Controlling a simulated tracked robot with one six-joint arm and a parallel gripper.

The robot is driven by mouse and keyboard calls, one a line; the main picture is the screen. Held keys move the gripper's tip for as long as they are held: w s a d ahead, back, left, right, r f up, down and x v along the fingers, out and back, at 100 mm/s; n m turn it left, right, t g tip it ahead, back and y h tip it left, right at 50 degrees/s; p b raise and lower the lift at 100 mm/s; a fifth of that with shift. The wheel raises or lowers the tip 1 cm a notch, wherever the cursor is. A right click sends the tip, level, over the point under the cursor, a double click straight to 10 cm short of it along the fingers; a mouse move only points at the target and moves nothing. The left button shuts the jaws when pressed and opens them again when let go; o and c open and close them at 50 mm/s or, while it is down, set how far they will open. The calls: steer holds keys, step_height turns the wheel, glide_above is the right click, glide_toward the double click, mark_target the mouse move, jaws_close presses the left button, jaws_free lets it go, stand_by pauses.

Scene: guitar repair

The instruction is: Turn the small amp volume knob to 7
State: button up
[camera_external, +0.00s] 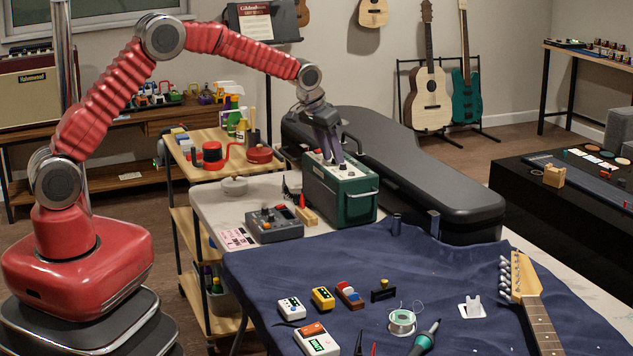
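The small amp (357,208) is a dark green box with a light handle on its front, standing on the far part of the work table. Its pale top panel (315,158) carries small knobs. My gripper (333,161) reaches down from above, with its fingertips at the top panel among the knobs. The fingers and their shadow cover part of the panel. The volume knob, its pointer and its numbers are too small to make out, and I cannot tell whether the fingers touch a knob.
A black guitar case (440,187) lies close behind the amp. A grey pedal unit (273,225) sits to its left with a small wood block. A blue cloth (270,275) in front holds several pedals, solder, an iron and a guitar neck (540,325).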

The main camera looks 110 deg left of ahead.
steer(key=shift+w+n+g+y, duration=0.2)
steer(key=shift+n+g, duration=0.35)
steer(key=shift+n, duration=0.95)
steer(key=shift+w+n+g+y, duration=0.2)
steer(key=shift+n+g, duration=0.35)
steer(key=shift+n, duration=0.95)
steer(key=v, duration=1.4)
steer(key=s+d+f+m+h, duration=0.1)
steer(key=s+d+f+m, duration=0.1)
steer(key=d+f+m, duration=0.25)
steer(key=s+d+r+m+t+h, duration=0.1)
steer(key=d+m, duration=0.3)
steer(key=d, duration=1.5)
steer(key=shift+s+r+m, duration=0.35)
steer(key=shift+s+r, duration=0.2)
steer(key=shift+a, duration=0.1)
